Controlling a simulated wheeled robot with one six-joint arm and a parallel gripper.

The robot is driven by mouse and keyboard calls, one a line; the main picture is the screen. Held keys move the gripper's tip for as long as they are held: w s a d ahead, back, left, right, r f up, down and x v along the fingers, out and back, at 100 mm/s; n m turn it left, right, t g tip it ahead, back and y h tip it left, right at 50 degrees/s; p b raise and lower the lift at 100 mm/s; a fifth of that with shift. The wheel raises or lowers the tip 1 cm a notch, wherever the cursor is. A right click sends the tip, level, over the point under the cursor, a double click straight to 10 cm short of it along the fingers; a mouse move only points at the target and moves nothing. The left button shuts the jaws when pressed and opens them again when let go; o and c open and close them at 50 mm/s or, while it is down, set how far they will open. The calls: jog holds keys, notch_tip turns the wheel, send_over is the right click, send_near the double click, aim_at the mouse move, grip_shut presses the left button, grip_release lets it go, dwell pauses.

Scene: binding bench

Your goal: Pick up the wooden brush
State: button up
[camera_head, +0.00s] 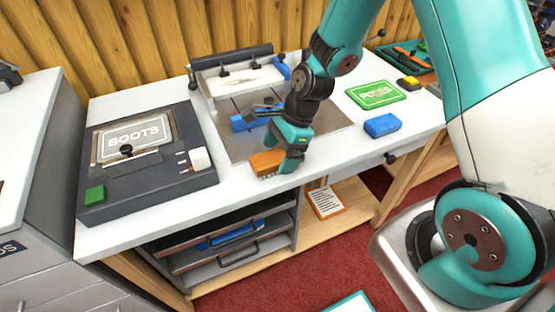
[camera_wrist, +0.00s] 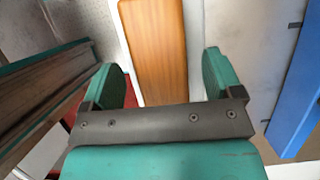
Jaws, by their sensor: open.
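The wooden brush (camera_head: 266,162) lies near the front edge of the white bench, with its orange-brown wooden back facing up. In the wrist view the brush (camera_wrist: 157,50) runs lengthwise between my two fingers, with a gap on each side. My gripper (camera_head: 290,160) is teal, open and pointing down at the brush's right end. In the wrist view my gripper (camera_wrist: 165,75) has a finger on each side of the brush. I cannot tell how high the fingertips are above the bench top.
A blue block (camera_head: 382,125) and a green card (camera_head: 375,94) lie at right. A blue object (camera_head: 243,121) sits on the grey plate behind the brush. A drawer knob (camera_head: 390,158) sticks out in front.

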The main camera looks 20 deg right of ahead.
jog(key=shift+x, duration=0.85)
jog(key=shift+f, duration=0.25)
jog(key=c, duration=1.1)
